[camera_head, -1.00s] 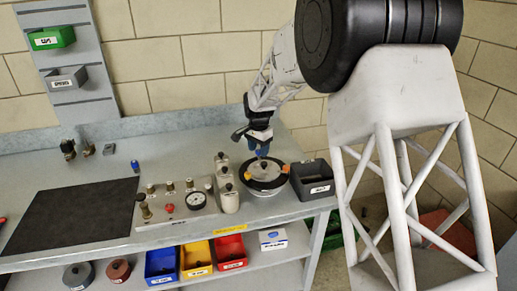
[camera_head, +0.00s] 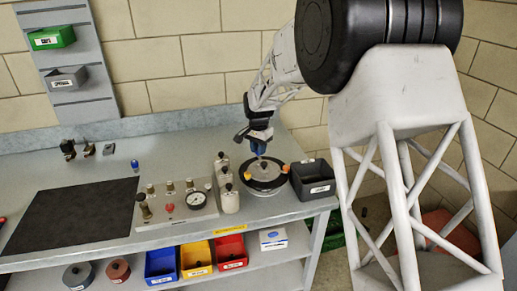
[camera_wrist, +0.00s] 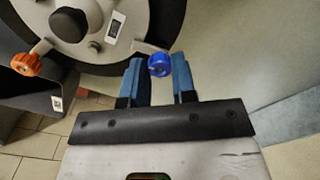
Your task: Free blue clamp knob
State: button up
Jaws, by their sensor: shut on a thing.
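The blue clamp knob (camera_wrist: 159,65) shows in the wrist view at the rim of a round grey-lidded vessel (camera_wrist: 90,25). My gripper (camera_wrist: 158,72) has its two blue fingers on either side of this knob and is shut on it. In the head view my gripper (camera_head: 259,152) points down at the back rim of the vessel (camera_head: 264,168); the knob is hard to tell from the blue fingers there.
A dark open bin (camera_head: 315,180) stands close right of the vessel. White bottles (camera_head: 228,200) and a panel with a gauge and valves (camera_head: 176,203) stand to its left. A black mat (camera_head: 70,214) lies further left. Coloured bins (camera_head: 196,258) sit on the shelf below.

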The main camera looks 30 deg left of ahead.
jog(key=n, duration=0.8)
jog(key=shift+n, duration=0.4)
jog(key=n, duration=0.3)
jog(key=shift+n, duration=2.3)
jog(key=o, duration=0.9)
jog(key=shift+o, duration=0.2)
jog(key=shift+r, duration=0.1)
jog(key=shift+r, duration=3.8)
